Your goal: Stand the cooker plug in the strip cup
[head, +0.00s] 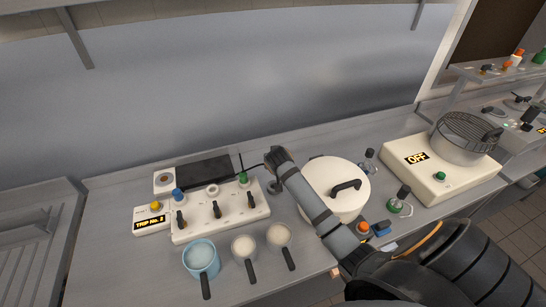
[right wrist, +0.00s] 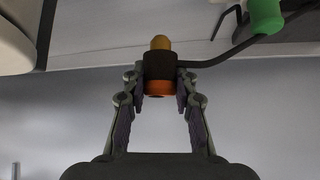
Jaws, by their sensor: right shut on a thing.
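My right gripper (right wrist: 160,84) is shut on a plug (right wrist: 160,66) with a dark collar, an orange end and a yellow tip, which I take to be the cooker plug. A dark cable seems to run from it toward a green-capped thing (right wrist: 266,16). My left gripper is not in view.
A blue pan (head: 201,254) and two pale pans (head: 243,245) (head: 279,235) stand before the strip, handles toward the front. A TRIP box (head: 150,224) is at its left.

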